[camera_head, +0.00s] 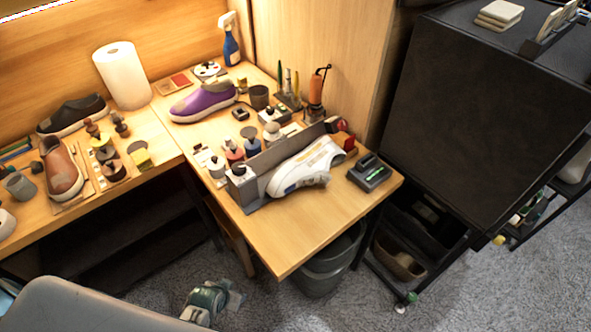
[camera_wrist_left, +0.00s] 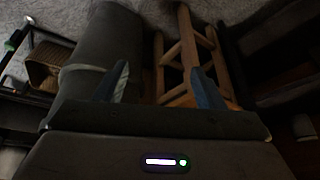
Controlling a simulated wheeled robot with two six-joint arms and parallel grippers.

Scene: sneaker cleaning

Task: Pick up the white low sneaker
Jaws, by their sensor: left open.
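The white low sneaker (camera_head: 308,165) rests on the right wooden table in the head view, against the front side of a grey upright divider (camera_head: 262,165). It has grey and tan parts. My left gripper (camera_head: 232,298) is low at the bottom of the head view, in front of and below the table, well apart from the sneaker. In the left wrist view its two bluish fingers (camera_wrist_left: 160,82) are spread, with nothing between them but the background. The sneaker does not show in the left wrist view. My right gripper is not in view.
A small dark device (camera_head: 369,172) lies right of the sneaker. Bottles and jars crowd behind the divider. A purple shoe (camera_head: 203,101) stands farther back. The table's front corner (camera_head: 285,250) is bare. A grey bin (camera_head: 320,275) and a wooden stool (camera_wrist_left: 187,55) stand below.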

